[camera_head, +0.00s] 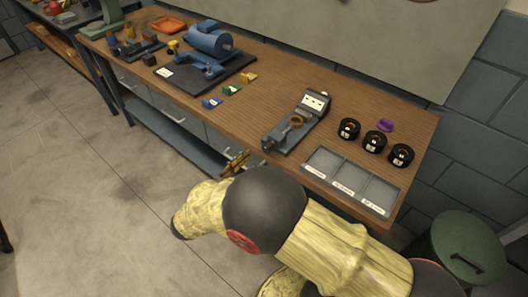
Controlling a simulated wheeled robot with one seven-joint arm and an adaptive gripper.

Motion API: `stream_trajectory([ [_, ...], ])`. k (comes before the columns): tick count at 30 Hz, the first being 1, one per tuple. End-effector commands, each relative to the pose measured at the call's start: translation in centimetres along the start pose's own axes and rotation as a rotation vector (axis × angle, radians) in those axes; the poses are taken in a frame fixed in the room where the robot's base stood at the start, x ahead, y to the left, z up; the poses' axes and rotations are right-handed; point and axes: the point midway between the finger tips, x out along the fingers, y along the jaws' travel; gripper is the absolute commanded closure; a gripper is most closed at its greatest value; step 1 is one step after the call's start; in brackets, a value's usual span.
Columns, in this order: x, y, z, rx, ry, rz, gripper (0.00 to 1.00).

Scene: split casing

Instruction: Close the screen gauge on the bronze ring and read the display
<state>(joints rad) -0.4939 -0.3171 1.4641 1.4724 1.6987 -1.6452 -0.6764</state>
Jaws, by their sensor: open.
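The screen gauge (281,138) is a grey bench device lying on the wooden workbench, right of the middle. Its display (314,102) is a pale panel at the far end, too small to read. The bronze ring (296,120) sits on the gauge between its two ends; I cannot tell whether the jaws touch it. My gripper (236,163) is open and appears in front of the bench's front edge, left of the gauge and apart from it. My arm hides part of the bench front.
A grey tray (310,162) with three labelled compartments lies right of the gauge. Behind it stand three black round holders (375,141) and a purple piece (386,125). A blue motor-like machine (210,40) and small coloured blocks (231,90) are at left. A green bin (465,245) stands at right.

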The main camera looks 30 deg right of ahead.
Motion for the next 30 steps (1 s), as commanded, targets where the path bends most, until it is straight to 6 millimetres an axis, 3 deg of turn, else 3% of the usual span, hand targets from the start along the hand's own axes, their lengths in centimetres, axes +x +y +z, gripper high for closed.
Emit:
stream_trajectory([
  [6, 3.5, 0.1, 0.3, 0.004, -0.001, 0.003, 0.55],
  [12, 5.7, 0.0, 0.2, 0.003, -0.001, 0.000, 0.55],
  [24, 6.4, -0.1, 0.1, 0.002, -0.001, -0.003, 0.55],
  [30, 6.4, -0.1, 0.1, 0.002, -0.001, -0.003, 0.66],
])
